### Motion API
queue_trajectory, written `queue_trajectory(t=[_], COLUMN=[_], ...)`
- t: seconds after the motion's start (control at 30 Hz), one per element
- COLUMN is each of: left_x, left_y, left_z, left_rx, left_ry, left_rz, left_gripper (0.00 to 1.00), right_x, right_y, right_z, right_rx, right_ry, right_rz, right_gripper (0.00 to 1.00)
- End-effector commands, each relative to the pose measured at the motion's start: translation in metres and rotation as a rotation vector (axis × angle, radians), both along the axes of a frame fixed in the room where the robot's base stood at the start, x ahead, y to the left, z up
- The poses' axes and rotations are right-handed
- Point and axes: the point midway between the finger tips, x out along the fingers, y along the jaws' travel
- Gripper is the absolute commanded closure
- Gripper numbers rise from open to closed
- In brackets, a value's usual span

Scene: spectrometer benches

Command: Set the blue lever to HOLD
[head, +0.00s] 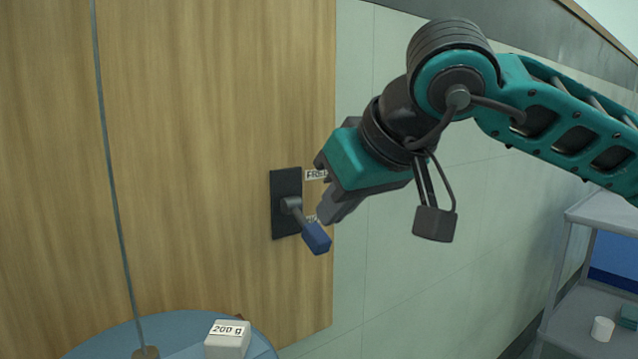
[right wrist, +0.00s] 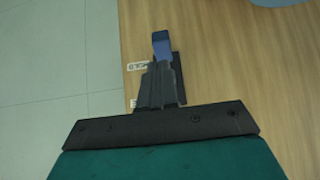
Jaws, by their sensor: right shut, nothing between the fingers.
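The blue lever (head: 316,238) sticks out from a dark plate (head: 286,203) on the wooden panel and slants downward, its blue end low. An upper label reading FREE (head: 316,175) is partly covered by my gripper, and a lower label beside the lever is mostly hidden. In the right wrist view the lever's blue end (right wrist: 161,45) shows just beyond my fingertips, near the label HOLD (right wrist: 138,66). My right gripper (head: 326,216) is shut and empty, just above and right of the blue end; I cannot tell whether they touch. My left gripper is out of view.
A round blue-grey table (head: 100,342) with a white 200 g block (head: 228,338) stands below the panel. A grey shelf (head: 575,300) stands at the right. The pale wall between is clear.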

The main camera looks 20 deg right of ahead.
Motion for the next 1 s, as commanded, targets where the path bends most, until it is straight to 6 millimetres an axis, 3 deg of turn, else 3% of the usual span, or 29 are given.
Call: queue_trajectory(t=[0.5, 1.0], left_x=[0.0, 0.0], left_y=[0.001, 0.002], left_z=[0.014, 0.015], left_rx=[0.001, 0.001], left_ry=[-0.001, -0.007], left_rz=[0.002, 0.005], left_gripper=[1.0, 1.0], right_x=[0.0, -0.001], right_y=[0.0, 0.001], right_z=[0.018, 0.02], right_rx=[-0.001, -0.002], right_ry=[0.003, 0.003], right_rz=[0.001, 0.002], right_gripper=[1.0, 1.0])
